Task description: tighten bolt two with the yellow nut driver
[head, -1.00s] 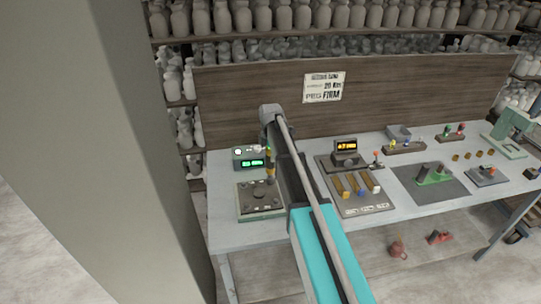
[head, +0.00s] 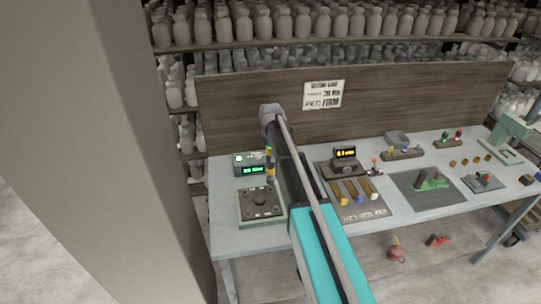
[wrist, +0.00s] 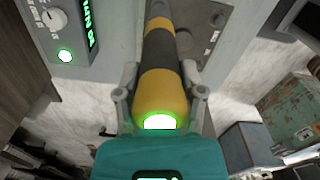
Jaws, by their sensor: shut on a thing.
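The yellow nut driver (head: 269,158), with dark bands, is upright in my gripper at the back edge of the bolt plate. In the wrist view my gripper (wrist: 160,100) is shut around the driver's yellow handle (wrist: 158,90), whose near end glows green. The grey bolt plate (head: 246,213) lies on the left of the bench, with several dark bolts on top. Part of the plate (wrist: 222,38) shows beyond the driver in the wrist view. The driver's lower tip is hard to see, so I cannot tell which bolt it is on or whether it touches one.
A control box (head: 246,169) with a green display and a lit green lamp (wrist: 65,56) stands behind the plate. To the right are an orange-display unit (head: 345,166) and a tray of handled tools (head: 372,214). A wooden back panel (head: 240,100) closes the bench's rear.

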